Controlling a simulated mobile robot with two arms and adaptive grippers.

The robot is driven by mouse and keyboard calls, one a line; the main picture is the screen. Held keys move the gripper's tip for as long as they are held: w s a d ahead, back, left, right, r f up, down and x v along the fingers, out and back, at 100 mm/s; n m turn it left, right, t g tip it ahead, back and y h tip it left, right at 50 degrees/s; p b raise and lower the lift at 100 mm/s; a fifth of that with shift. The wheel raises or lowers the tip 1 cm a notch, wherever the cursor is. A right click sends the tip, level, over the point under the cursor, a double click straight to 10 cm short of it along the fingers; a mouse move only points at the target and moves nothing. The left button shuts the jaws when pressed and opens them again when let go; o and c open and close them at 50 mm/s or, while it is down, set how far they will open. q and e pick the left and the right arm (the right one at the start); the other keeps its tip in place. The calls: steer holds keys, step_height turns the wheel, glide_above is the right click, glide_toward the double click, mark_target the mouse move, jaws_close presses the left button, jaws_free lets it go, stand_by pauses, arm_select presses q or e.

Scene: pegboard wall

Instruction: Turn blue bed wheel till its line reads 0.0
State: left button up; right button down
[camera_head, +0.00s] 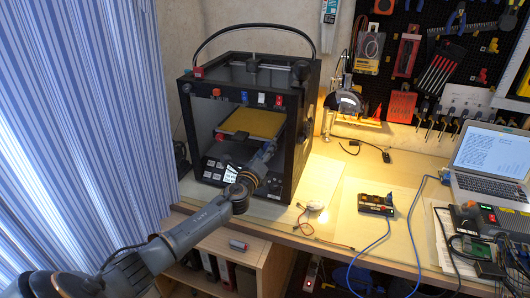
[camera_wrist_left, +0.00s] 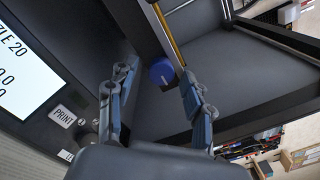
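The blue bed wheel (camera_wrist_left: 161,72) is a small round knob low inside the printer, with a short pale line on its face. I cannot read the line's value. My left gripper (camera_wrist_left: 160,70) is open, one finger on each side of the wheel in the wrist view. I cannot tell whether either finger touches it. In the head view my left gripper (camera_head: 268,152) reaches into the front of the black printer (camera_head: 302,125), below the yellow bed plate (camera_head: 252,122), and hides the wheel there. My right gripper is not in view.
The printer's lit screen (camera_wrist_left: 35,75) and a PRINT button (camera_wrist_left: 62,116) are left of the gripper. The printer's frame post (camera_head: 285,145) stands right of my gripper. A laptop (camera_head: 490,160) sits at the bench's right.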

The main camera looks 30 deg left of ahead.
arm_select(q)
steer(key=shift+s, duration=0.1)
steer(key=v, duration=1.1)
steer(key=shift+s+d, duration=0.15)
steer(key=shift+s, duration=0.25)
